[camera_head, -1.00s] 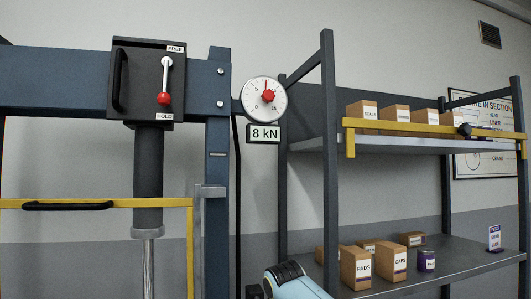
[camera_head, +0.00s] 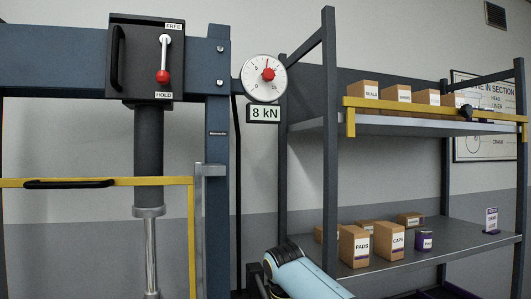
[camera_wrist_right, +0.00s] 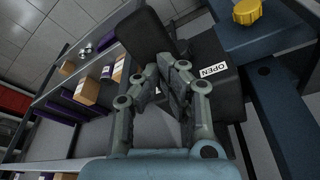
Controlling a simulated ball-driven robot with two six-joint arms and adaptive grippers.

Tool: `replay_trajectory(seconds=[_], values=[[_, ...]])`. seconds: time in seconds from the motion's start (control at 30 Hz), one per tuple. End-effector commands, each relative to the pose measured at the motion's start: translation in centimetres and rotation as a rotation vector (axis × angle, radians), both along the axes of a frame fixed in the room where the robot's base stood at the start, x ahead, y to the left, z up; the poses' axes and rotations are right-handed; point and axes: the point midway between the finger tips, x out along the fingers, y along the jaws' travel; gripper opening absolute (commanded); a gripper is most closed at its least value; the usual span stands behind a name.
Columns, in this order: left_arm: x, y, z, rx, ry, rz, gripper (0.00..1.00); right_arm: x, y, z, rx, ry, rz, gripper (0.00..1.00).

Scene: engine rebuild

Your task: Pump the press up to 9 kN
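The press has a blue frame (camera_head: 50,62) and a dark ram cylinder (camera_head: 149,150) with a bright rod below it. Its round gauge (camera_head: 264,78) has a red centre, and the display (camera_head: 264,113) beneath reads 8 kN. The valve lever (camera_head: 163,60) hangs with its red knob down, at the HOLD label. My right gripper (camera_wrist_right: 175,68) shows in the right wrist view, fingers close together against a thick dark part (camera_wrist_right: 150,32). I cannot tell whether they grip it. A part of my light-blue arm shows low in the head view. My left gripper is out of view.
A yellow guard frame (camera_head: 125,182) with a black handle crosses the press front. A grey shelf rack (camera_head: 455,249) with several boxes stands right of it.

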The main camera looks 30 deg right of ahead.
Motion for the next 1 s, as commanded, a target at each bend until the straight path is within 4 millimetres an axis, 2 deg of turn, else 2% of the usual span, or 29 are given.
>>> replay_trajectory(seconds=[0.07,0.4,0.6,0.77,1.0], values=[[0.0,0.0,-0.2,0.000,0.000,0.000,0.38,-0.3,0.0,-0.7,0.001,0.009,0.000,0.00],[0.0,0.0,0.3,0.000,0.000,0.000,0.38,-0.3,0.0,-0.2,0.001,0.009,0.000,0.00],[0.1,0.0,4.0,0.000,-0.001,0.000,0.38,-0.2,0.0,3.4,0.001,0.007,0.000,0.00],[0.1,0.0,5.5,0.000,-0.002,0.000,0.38,-0.1,0.0,6.0,0.001,0.004,0.000,0.00],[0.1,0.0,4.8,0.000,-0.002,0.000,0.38,0.0,0.0,9.7,0.001,0.001,0.001,0.00]])
